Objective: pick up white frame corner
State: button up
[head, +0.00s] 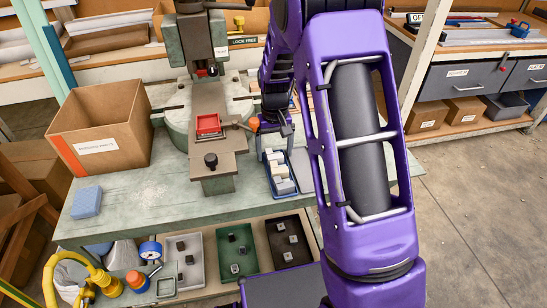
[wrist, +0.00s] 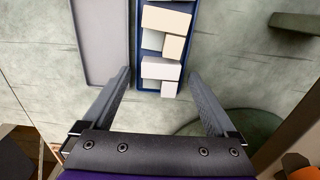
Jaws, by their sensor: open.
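Several white to cream frame corners lie close together in a narrow blue tray on the green bench. In the wrist view one white corner (wrist: 160,68) lies at the tray's near end and a cream one (wrist: 166,19) lies farther up. The blue tray (wrist: 138,84) also shows in the head view (head: 268,178), with pale pieces in it. My gripper (wrist: 159,74) is open, with its fingers apart on either side of the tray's near end in the wrist view. Nothing is between the fingers that I can see as gripped.
A grey tray (wrist: 98,45) lies beside the blue tray. The fly press (head: 210,130) with a red part (head: 208,125) stands left of my arm. A cardboard box (head: 100,125) and blue block (head: 87,201) sit on the bench's left. Several part trays lie on a lower shelf.

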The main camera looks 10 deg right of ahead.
jog(key=c, duration=1.4)
jog(key=shift+c, duration=0.2)
jog(key=shift+r, duration=0.15)
